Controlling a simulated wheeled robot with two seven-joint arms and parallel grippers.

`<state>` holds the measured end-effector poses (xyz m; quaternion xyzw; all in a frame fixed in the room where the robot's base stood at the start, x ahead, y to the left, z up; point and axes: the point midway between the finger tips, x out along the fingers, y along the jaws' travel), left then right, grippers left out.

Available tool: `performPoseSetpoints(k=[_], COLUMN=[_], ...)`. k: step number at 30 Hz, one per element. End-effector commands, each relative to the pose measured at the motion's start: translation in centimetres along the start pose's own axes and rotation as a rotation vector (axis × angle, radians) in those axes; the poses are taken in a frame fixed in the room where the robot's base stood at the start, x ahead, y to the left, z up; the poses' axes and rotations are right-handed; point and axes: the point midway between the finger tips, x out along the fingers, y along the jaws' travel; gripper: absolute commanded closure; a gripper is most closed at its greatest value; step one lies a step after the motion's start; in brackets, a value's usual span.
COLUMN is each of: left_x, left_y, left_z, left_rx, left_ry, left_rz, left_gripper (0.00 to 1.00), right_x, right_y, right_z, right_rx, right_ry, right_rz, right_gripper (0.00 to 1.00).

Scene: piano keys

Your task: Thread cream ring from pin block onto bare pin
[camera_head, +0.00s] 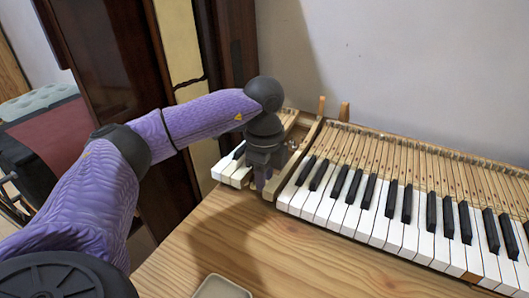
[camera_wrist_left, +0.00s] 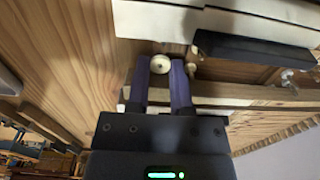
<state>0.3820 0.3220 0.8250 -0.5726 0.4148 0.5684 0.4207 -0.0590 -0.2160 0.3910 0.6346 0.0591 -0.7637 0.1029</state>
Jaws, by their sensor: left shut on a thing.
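The cream ring (camera_wrist_left: 160,64) shows in the left wrist view as a small round disc between the two finger tips of my left gripper (camera_wrist_left: 160,67). The gripper is shut on it. Whether a pin passes through the ring cannot be told. A small pale metal pin (camera_wrist_left: 191,69) shows just right of the right finger, and another pin (camera_wrist_left: 287,75) stands further right, near a black key. In the head view my left gripper (camera_head: 262,182) points down into the gap in the keyboard and hides the ring. My right gripper is not in view.
White and black piano keys (camera_head: 400,220) run to the right of the gap, and a few more keys (camera_head: 232,168) lie left of it. Wooden posts stand behind. The wooden tabletop (camera_head: 300,255) in front is mostly clear, with a small tray (camera_head: 220,288) at its front edge.

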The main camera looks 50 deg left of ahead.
Motion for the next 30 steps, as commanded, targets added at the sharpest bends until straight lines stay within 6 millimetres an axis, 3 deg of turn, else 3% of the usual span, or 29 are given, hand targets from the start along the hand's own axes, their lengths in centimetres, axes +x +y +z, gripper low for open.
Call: performPoseSetpoints(k=[27, 28, 30], left_x=[1.04, 1.03, 1.03], left_y=[0.03, 0.03, 0.03], left_z=[0.02, 0.01, 0.01], left_rx=[0.000, 0.000, 0.000], left_ry=[0.000, 0.000, 0.000], left_rz=[0.001, 0.001, 0.001], left_gripper=[0.85, 0.67, 0.63], right_x=[0.41, 0.41, 0.41], right_y=[-0.33, -0.36, -0.37], right_z=[-0.01, -0.02, -0.02], right_rx=[0.001, 0.001, 0.001], right_ry=[-0.002, -0.002, -0.002], right_rz=[-0.005, -0.006, -0.006], right_gripper=[0.41, 0.41, 0.41])
